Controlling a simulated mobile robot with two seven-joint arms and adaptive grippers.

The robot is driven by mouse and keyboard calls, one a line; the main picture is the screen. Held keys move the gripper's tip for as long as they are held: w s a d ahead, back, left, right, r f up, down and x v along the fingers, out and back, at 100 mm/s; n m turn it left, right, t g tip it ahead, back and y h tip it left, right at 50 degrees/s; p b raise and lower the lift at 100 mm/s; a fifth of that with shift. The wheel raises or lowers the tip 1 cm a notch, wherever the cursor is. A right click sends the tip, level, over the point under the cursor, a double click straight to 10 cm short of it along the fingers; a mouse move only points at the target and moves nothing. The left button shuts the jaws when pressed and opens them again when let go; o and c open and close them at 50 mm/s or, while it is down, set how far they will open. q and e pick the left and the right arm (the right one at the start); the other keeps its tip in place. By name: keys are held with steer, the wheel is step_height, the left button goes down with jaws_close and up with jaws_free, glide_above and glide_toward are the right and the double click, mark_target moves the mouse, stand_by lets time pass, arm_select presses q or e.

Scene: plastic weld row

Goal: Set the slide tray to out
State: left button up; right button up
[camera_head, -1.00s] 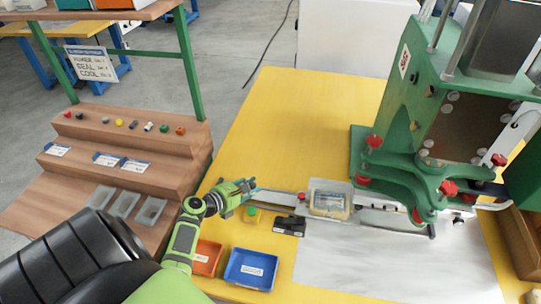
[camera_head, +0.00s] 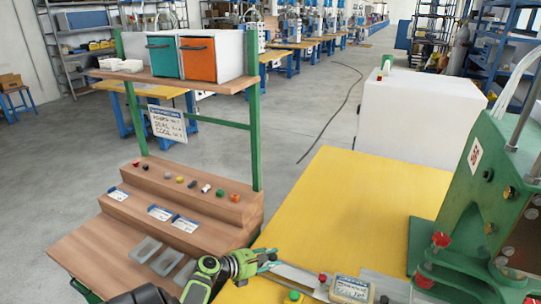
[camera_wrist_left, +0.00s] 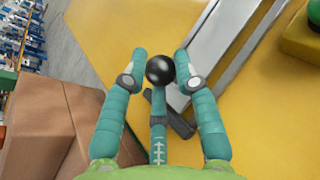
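The slide tray (camera_head: 372,277) is a grey metal plate carrying a pale labelled block (camera_head: 350,290), left of the green press. A flat metal bar (camera_head: 302,278) runs from it towards my left gripper (camera_head: 268,261). In the left wrist view the metal bar (camera_wrist_left: 218,50) extends to the upper right. A black ball knob (camera_wrist_left: 160,69) lies between the fingertips of my left gripper (camera_wrist_left: 160,60). The two side fingers are apart, with small gaps beside the knob. Contact with the middle finger below it cannot be told. My right gripper is not in view.
The green press (camera_head: 478,215) stands at the right, with red knobs. The yellow tabletop (camera_head: 340,205) is clear behind the bar. A brown stepped rack (camera_head: 185,215) with small coloured parts stands to the left. A green button (camera_head: 294,295) is near the bar.

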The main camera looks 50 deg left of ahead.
arm_select(q)
steer(key=o, duration=0.3)
steer(key=shift+a+r, duration=0.35)
steer(key=shift+r, duration=0.05)
steer(key=shift+f, duration=0.15)
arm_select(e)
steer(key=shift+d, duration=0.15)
arm_select(q)
steer(key=shift+s+d+f, duration=0.1)
steer(key=shift+s, duration=0.05)
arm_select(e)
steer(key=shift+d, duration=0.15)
arm_select(q)
steer(key=v, duration=1.2)
